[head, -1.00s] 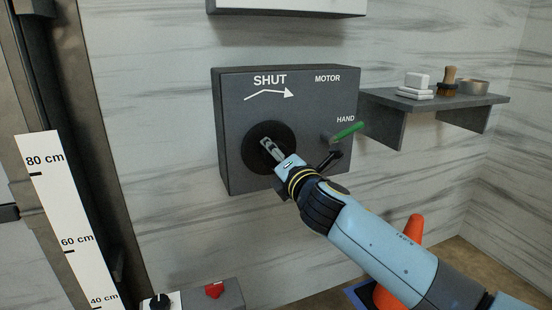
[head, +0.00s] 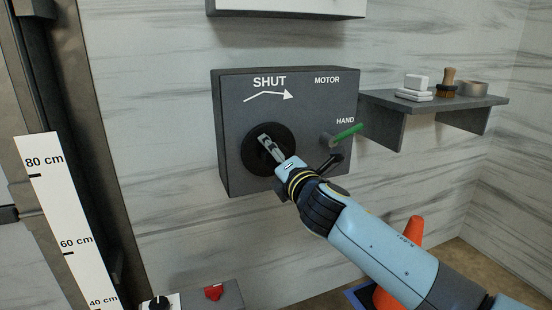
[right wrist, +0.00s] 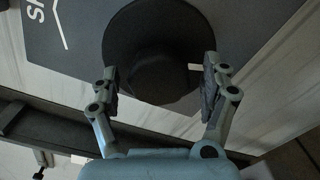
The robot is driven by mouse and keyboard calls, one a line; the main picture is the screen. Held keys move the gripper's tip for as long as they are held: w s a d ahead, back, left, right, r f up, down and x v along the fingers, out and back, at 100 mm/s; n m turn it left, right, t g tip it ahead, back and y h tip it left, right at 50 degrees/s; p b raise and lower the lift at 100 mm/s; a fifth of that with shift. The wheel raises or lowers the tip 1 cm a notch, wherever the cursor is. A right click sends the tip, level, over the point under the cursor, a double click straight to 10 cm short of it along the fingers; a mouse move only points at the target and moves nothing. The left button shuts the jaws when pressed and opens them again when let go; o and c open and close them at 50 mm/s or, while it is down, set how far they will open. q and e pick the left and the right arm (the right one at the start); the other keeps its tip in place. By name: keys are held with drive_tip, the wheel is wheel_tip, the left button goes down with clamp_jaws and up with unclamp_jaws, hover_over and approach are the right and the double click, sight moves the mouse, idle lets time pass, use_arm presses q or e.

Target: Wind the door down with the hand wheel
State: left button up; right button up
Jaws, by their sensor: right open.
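The hand wheel (head: 251,162) is a dark round disc on the front of a grey box (head: 232,100), below the word SHUT and a white arrow pointing right. My right gripper (head: 264,140) is over the wheel's face. In the right wrist view, its open fingers (right wrist: 160,85) stand on either side of the wheel's black round hub (right wrist: 163,78). I cannot tell whether either finger touches it. A green lever (head: 348,131) sits beside the word HAND, below MOTOR. The door's lower edge is not clear. My left gripper is out of view.
A white height scale (head: 50,190) marked 80, 60 and 40 cm stands at the left. A grey shelf (head: 400,112) on the right holds white blocks, a brush and a bowl. A red switch (head: 213,292) and a black knob (head: 160,302) are low down. An orange cone (head: 415,230) stands behind my arm.

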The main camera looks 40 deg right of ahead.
drive_tip(key=shift+s, duration=0.2)
drive_tip(key=v, duration=1.1)
drive_tip(key=shift+s, duration=0.3)
drive_tip(key=shift+a, duration=0.1)
